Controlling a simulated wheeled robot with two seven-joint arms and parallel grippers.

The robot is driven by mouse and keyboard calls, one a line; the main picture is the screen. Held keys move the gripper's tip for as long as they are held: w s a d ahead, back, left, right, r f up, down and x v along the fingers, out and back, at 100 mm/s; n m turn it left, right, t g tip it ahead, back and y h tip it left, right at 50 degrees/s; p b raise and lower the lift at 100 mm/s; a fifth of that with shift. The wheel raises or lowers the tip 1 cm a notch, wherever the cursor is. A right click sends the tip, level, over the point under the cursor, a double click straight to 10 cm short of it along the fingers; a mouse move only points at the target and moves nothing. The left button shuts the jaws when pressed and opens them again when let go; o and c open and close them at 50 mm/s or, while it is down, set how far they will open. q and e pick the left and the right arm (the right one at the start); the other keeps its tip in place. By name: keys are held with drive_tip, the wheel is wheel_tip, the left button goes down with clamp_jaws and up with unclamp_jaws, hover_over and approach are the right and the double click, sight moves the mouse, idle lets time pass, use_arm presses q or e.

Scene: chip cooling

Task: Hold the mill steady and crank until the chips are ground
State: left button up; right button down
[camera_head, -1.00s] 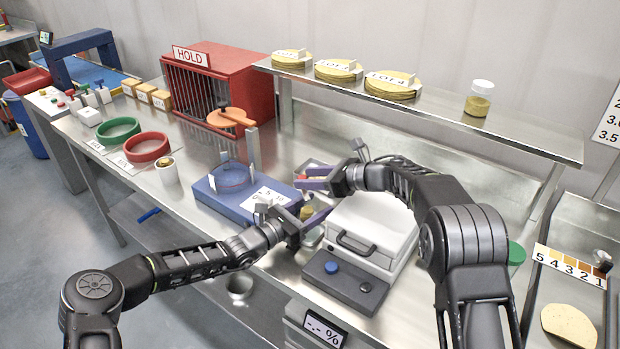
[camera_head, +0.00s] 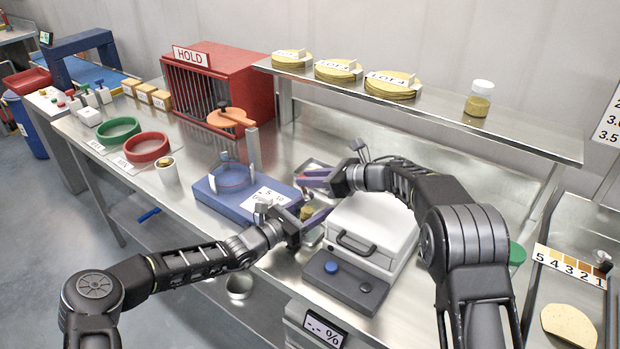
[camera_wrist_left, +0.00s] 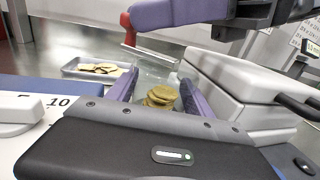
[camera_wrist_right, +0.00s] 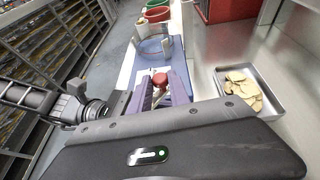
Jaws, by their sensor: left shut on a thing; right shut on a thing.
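The mill (camera_wrist_left: 160,97) is a clear body with a stack of yellow chips inside. It stands between the fingers of my left gripper (camera_head: 314,207), which is shut on it. In the head view the mill is largely hidden by the grippers. A thin crank rod (camera_wrist_left: 150,52) runs above the mill to a red knob (camera_wrist_left: 127,22). My right gripper (camera_head: 302,180) is above and behind the left one and shut on the knob, which also shows between its fingers in the right wrist view (camera_wrist_right: 160,80).
A metal tray of chip pieces (camera_wrist_right: 275,100) lies beside the mill. A blue device (camera_head: 214,198) with a clear ring is left of the grippers. A white lidded machine (camera_head: 372,222) stands close on the right. A shelf (camera_head: 430,112) with chip stacks and a jar is behind.

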drive_tip(key=shift+r, duration=0.1)
drive_tip(key=m+t+h, duration=0.2)
drive_tip(key=s+d+m+t+h, duration=0.1)
drive_tip(key=m+h, duration=0.1)
drive_tip(key=m, duration=0.1)
drive_tip(key=m+t+h, duration=0.2)
drive_tip(key=m+h, duration=0.1)
drive_tip(key=shift+s+d+f+t, duration=0.25)
drive_tip(key=shift+s+f+t, duration=0.05)
drive_tip(key=shift+s, duration=0.1)
drive_tip(key=s+m+g+h, duration=0.1)
drive_tip(key=m+h, duration=0.4)
drive_tip(key=s+m+g+h, duration=0.2)
drive_tip(key=m+h, duration=0.3)
drive_tip(key=s+m+g+h, duration=0.1)
drive_tip(key=m+g+h, duration=0.1)
drive_tip(key=m+h, duration=0.3)
drive_tip(key=shift+s+d+h, duration=0.15)
drive_tip(key=shift+h, duration=0.25)
